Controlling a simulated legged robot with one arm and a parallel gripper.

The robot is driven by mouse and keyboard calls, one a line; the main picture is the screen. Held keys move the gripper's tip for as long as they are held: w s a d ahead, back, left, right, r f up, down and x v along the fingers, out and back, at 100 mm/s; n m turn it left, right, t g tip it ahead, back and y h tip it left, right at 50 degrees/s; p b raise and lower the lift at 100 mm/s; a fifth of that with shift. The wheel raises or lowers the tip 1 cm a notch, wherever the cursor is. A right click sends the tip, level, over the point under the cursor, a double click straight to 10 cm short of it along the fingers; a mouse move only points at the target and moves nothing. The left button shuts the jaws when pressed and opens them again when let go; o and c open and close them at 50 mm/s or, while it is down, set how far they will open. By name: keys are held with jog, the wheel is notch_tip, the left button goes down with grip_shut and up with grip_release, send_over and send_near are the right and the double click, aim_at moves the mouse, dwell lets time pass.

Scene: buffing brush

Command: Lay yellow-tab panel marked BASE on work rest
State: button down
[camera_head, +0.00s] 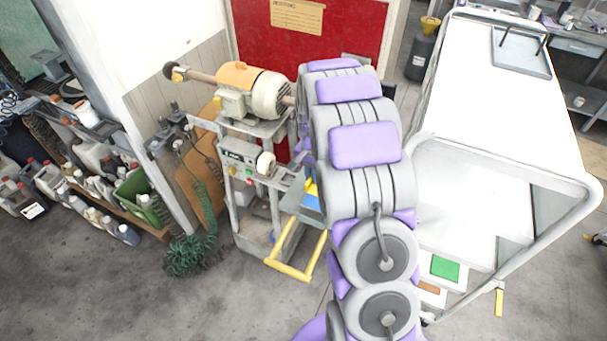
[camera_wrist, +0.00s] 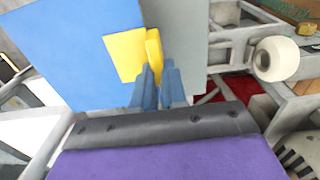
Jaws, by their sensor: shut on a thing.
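A flat blue panel with a yellow tab fills the upper left of the wrist view, with its blue face (camera_wrist: 75,50) toward me and the yellow tab (camera_wrist: 125,54) at its right edge. My gripper (camera_wrist: 158,78) is shut on the yellow tab. No BASE marking is readable. A grey flat plate (camera_wrist: 182,35) lies just behind the tab; I cannot tell for sure whether it is the work rest, or whether the panel touches it. In the head view, a small part of the blue panel (camera_head: 311,203) shows beside my arm, which hides the gripper.
The buffing machine (camera_head: 255,90) stands on a grey frame, with a control box (camera_head: 243,155) below. A yellow bar (camera_head: 290,270) sticks out low. A white cart (camera_head: 480,130) with a green panel (camera_head: 445,268) is at right. Bottles line the left; floor is clear at lower left.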

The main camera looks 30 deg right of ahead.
aim_at(304, 183)
jog(key=shift+w+a+f, duration=0.1)
jog(key=shift+w+a, duration=0.05)
jog(key=shift+w, duration=0.85)
jog(key=shift+w+a+f, duration=0.1)
jog(key=shift+w+a, duration=0.05)
jog(key=shift+w, duration=0.8)
notch_tip(304, 183, down, 4)
jog(key=shift+r, duration=0.25)
jog(key=c, duration=1.2)
grip_release()
jog(key=shift+o, duration=0.2)
